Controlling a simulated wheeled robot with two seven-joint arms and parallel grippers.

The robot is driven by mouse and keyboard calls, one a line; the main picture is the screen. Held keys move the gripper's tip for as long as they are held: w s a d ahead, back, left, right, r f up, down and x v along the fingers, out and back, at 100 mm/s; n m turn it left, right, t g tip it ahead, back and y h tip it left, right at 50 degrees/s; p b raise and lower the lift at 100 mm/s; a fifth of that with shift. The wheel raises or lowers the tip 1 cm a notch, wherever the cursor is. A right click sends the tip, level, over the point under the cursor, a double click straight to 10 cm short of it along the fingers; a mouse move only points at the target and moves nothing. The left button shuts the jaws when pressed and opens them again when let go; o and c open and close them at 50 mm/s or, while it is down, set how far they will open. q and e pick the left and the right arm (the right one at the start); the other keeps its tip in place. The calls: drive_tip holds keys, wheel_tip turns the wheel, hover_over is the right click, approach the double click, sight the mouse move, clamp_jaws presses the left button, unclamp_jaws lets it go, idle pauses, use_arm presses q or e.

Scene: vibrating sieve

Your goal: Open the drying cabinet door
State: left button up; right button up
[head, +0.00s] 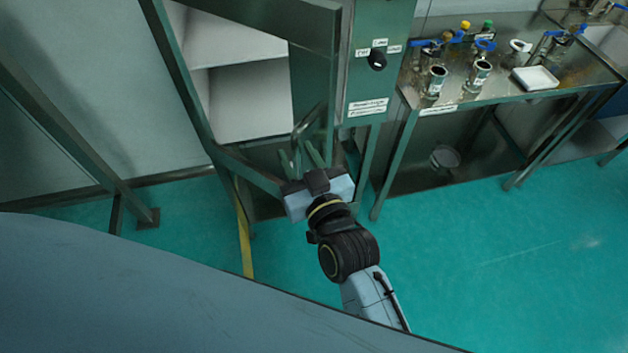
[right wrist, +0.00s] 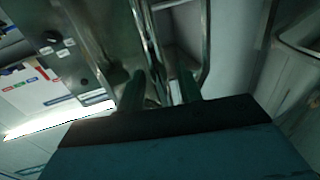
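The drying cabinet (head: 240,95) stands at the top centre of the head view, with pale shelves showing inside its metal door frame (head: 183,75). I cannot tell whether the door is fully shut or ajar. A curved metal bar handle (head: 308,122) is at the frame's right side; it also shows in the right wrist view (right wrist: 150,45). My right gripper (head: 302,153) points at the handle's lower end with its two fingers apart. In the right wrist view, the bar appears between the fingers (right wrist: 162,85); contact cannot be made out. My left gripper is not in view.
A control panel with a black knob (head: 377,60) is right of the handle. A metal bench (head: 500,95) with several metal cups and a white tray (head: 535,78) stands at the right. A slanted metal post (head: 70,125) is at the left. Green floor (head: 480,240) is clear at the lower right.

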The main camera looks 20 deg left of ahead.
drive_tip(key=b+v, duration=0.1)
drive_tip(key=v, duration=1.1)
drive_tip(key=shift+s, duration=0.2)
drive_tip(key=shift+d, duration=0.15)
